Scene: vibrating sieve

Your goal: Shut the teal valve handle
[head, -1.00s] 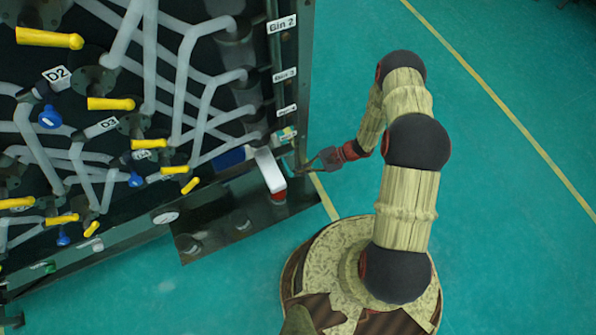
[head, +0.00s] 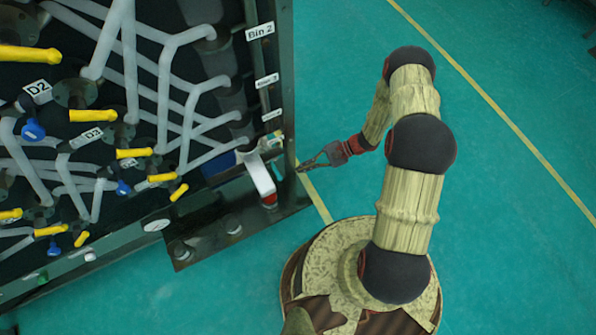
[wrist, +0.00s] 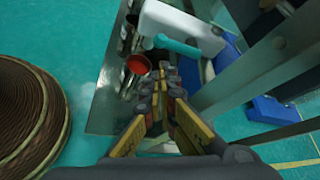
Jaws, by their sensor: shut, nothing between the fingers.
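The teal valve handle (wrist: 178,46) is a short rounded bar in the wrist view, lying across the front of a white block-like pipe (wrist: 165,22). In the head view a small patch of it shows beside the white pipe (head: 260,180) at the machine's lower right corner. My gripper (wrist: 163,68) is shut and empty. In the wrist view its fingertips appear just below the handle. In the head view my gripper (head: 302,168) is to the right of the handle, with a small gap. Whether it touches the handle cannot be told.
A red-rimmed round opening (wrist: 138,64) is left of the fingertips. A grey frame post (wrist: 255,75) stands close on the right, with a blue box (wrist: 270,110) behind. Yellow handles (head: 93,115) and grey pipes fill the machine's face.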

